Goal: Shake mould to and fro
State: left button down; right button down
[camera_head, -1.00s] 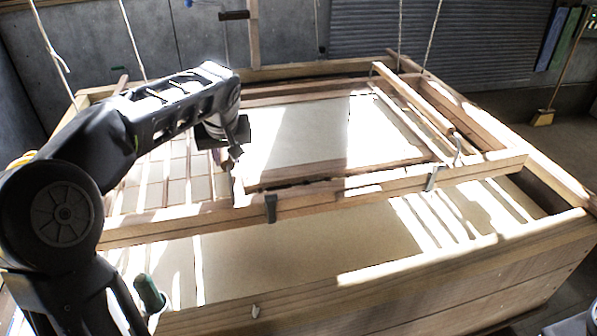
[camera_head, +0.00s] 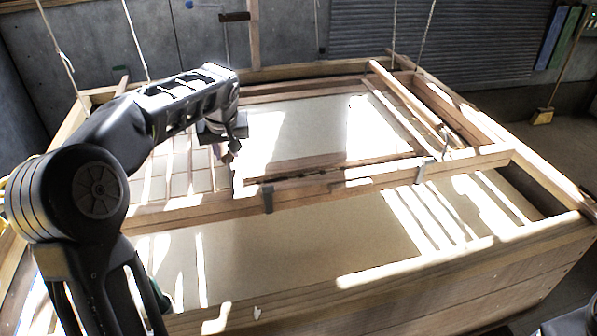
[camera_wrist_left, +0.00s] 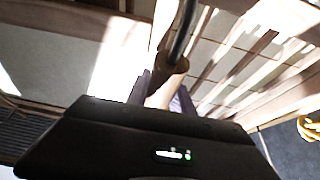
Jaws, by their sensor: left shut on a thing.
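The mould, a wooden frame (camera_head: 480,158) around a pale panel (camera_head: 295,130), hangs from ropes (camera_head: 423,35) over a large wooden vat. Sunlight makes bright patches on it. My left arm reaches in over the left side. My left gripper (camera_head: 230,155) is at the left end of the pale panel, at the mould's inner wooden edge. In the left wrist view my left gripper (camera_wrist_left: 163,88) is shut on a wooden piece of the mould (camera_wrist_left: 166,84), between its purple-grey fingers. The exact grip is partly hidden by the wrist. My right gripper is out of view.
The vat's front wall (camera_head: 470,250) and right rim (camera_head: 500,125) surround the mould closely. Metal clips (camera_head: 268,200) sit on the mould's front bar. A broom (camera_head: 543,115) stands at the far right by the grey wall.

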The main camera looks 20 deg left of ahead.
aim_at(229, 166)
pick_arm(q)
jog(key=s+d+b, duration=0.1)
jog(key=s, duration=0.1)
jog(key=s+d+b, duration=0.3)
jog(key=s+b, duration=0.1)
jog(key=shift+d+f, duration=0.2)
jog(key=shift+d, duration=0.15)
jog(key=shift+s+d+r, duration=0.1)
jog(key=shift+s+d, duration=0.05)
jog(key=shift+s, duration=0.05)
